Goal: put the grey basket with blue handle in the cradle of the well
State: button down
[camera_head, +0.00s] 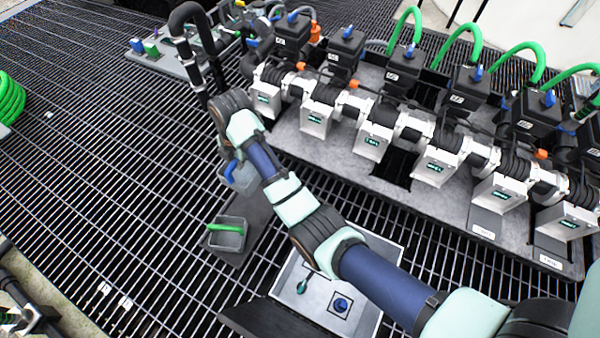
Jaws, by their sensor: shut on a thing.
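The grey basket with blue handle (244,179) hangs beside my forearm, left of centre. Its blue handle (230,171) shows at its left side, and my arm partly covers the basket. My gripper (227,156) is shut on it, mostly hidden by my wrist, so the fingertips are hard to make out. The basket appears above the grating, near a dark grey plate (257,215). I cannot make out for certain which part is the well or its cradle.
A grey basket with green handle (227,241) stands below the held basket. A manifold (345,178) with several valves, white blocks and green hoses fills the upper right. A light tray (370,325) lies partly under my arm. The left grating (100,190) is mostly clear.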

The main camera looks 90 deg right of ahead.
jog(key=s+a+f+m+g+p, duration=0.1)
jog(key=s+a+f+m+p, duration=0.3)
jog(key=s+f, duration=0.35)
jog(key=s+a+f+m+g+h+p, duration=0.1)
jog(key=s+a+f+m, duration=0.3)
jog(key=s+f+m, duration=0.4)
jog(key=s+a+f+m+g+p, duration=0.1)
jog(key=s+a+f+m+p, duration=0.25)
jog(key=s, duration=0.65)
jog(key=s+a+f+m+b, duration=0.1)
jog(key=f+b, duration=0.8)
jog(key=f, duration=0.4)
jog(key=s+a+f+m+b, duration=0.1)
jog(key=a+f+b, duration=0.1)
jog(key=f+b, duration=0.7)
notch_tip(320, 180, down, 6)
jog(key=shift+s+r, duration=0.15)
jog(key=shift+r, duration=0.1)
jog(key=c, duration=1.2)
grip_release()
jog(key=shift+a+m, duration=0.1)
jog(key=shift+m, duration=0.15)
